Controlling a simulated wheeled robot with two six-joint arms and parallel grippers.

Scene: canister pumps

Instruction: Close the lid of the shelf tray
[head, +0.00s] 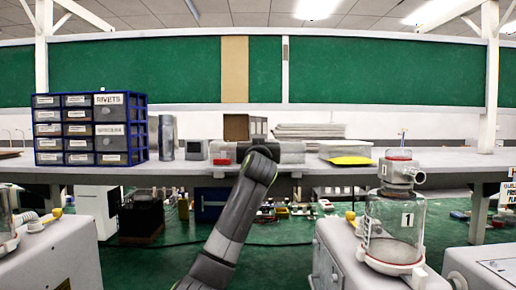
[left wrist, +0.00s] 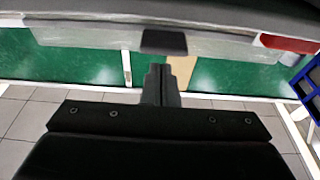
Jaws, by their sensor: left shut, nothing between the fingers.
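A long, low grey shelf tray (head: 291,153) lies on the grey bench in the head view, with a red patch (head: 222,161) at its left front. My left arm rises to its middle and hides part of it. The fingers of my left gripper are hidden in the head view. In the left wrist view, which is upside down, my left gripper (left wrist: 162,75) is shut and empty. A grey panel (left wrist: 90,42) with a black tab (left wrist: 164,42) spans the top of that view, close to the fingertips. I cannot tell whether they touch. The lid's angle is unclear. My right gripper is out of view.
A blue drawer rack (head: 91,129), a grey cylinder (head: 166,137) and a small grey box (head: 196,149) stand left of the tray. A yellow sheet (head: 351,160) lies right. A pump with a clear canister (head: 392,228) stands front right. Bench space is free farther right.

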